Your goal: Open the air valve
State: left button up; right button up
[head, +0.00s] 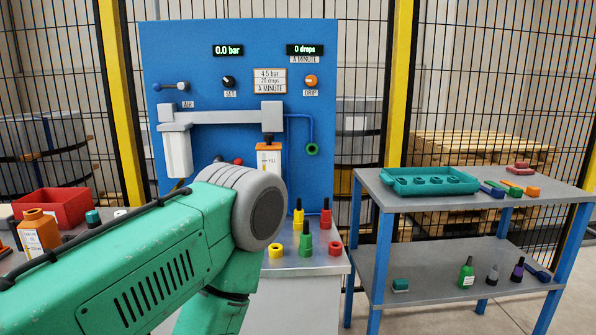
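The pressure display (228,50) reads 0.0 bar. My green left arm comes in from the lower left, with its grey joint in front of the panel's lower part. Neither of my grippers shows, and no gripper is seen at the valve.
A drip knob (311,81) and a set knob (229,82) sit right of the valve. Below is a grey pipe assembly (215,116) with an orange-white reservoir (269,158). Several bottles stand on the bench (310,264). A shelf cart (440,215) holds a teal tray (430,181).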

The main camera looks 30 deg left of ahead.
aim_at(158, 87)
jog(key=u, duration=1.65)
